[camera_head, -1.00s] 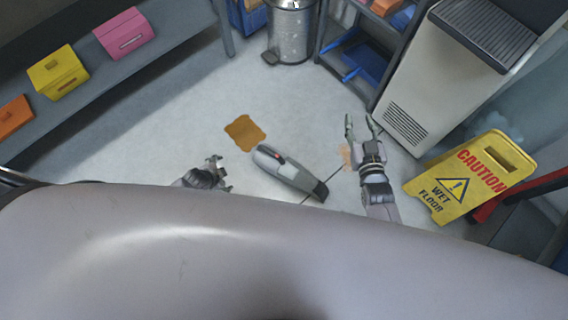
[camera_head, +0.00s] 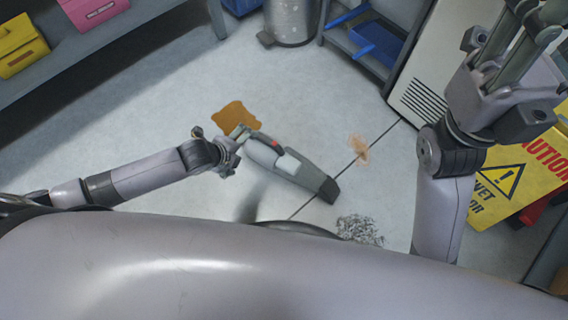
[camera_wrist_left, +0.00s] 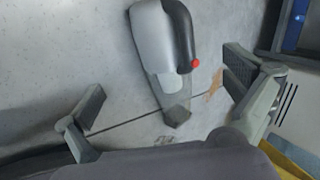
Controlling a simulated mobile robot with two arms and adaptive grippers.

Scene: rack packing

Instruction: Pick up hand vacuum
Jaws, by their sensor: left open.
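The hand vacuum (camera_head: 308,174) lies on the floor, a grey body with a dark handle, a red button and a dark nozzle end pointing lower right. My left gripper (camera_head: 238,136) is at its upper-left end, close to the handle. In the left wrist view the vacuum (camera_wrist_left: 152,45) appears between the spread fingers of my left gripper (camera_wrist_left: 165,80), which are open and empty. I cannot tell whether a finger touches it. My right gripper (camera_head: 515,45) is raised at the upper right, its fingers apart and empty, tips near the top edge.
A brown spill (camera_head: 236,116) lies beside the left gripper. A debris pile (camera_head: 360,229) and an orange stain (camera_head: 359,148) are on the floor. A yellow caution sign (camera_head: 505,182) is at right, a metal bin (camera_head: 290,22) and shelves at the back. Floor left is clear.

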